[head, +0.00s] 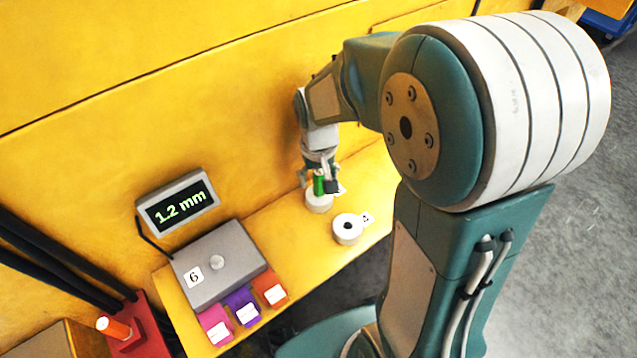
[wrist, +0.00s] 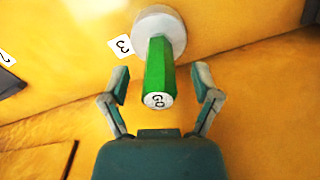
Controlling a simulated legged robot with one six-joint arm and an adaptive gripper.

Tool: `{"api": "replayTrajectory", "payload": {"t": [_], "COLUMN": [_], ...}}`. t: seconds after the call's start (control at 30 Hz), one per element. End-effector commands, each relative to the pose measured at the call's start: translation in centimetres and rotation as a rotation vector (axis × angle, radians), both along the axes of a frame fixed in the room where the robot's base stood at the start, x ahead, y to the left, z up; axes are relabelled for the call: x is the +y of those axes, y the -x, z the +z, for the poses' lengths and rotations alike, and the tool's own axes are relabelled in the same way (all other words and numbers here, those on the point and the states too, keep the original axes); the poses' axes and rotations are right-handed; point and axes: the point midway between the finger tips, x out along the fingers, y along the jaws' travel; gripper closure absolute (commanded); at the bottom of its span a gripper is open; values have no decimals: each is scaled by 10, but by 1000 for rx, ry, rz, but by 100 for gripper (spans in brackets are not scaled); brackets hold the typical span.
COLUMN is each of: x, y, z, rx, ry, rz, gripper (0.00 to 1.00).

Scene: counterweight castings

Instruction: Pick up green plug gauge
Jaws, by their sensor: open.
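The green plug gauge (wrist: 160,70) is a green rod with a pale end face lettered "GO". It stands in a white round holder (wrist: 159,30) on the yellow shelf. In the head view the gauge (head: 319,186) shows partly behind my gripper, above its white holder (head: 319,203). My gripper (wrist: 162,86) is open, with one finger on each side of the gauge's lettered end. A gap shows between each finger and the gauge in the wrist view. In the head view my gripper (head: 320,180) is over the holder.
A second white round holder (head: 347,229) with a dark hole stands to the right. An orange-topped piece (head: 113,327) is at the lower left.

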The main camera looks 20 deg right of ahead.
Motion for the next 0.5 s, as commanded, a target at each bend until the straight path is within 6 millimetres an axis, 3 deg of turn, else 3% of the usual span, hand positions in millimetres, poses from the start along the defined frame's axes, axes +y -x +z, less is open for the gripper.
{"api": "replayTrajectory", "payload": {"t": [0.3,0.47,0.5], "x": [0,0,0], "y": [0,0,0], "z": [-7,-7,-7], "rx": [-1,-1,-1], "ry": [0,0,0], "rz": [0,0,0], "gripper": [21,92,100]}}
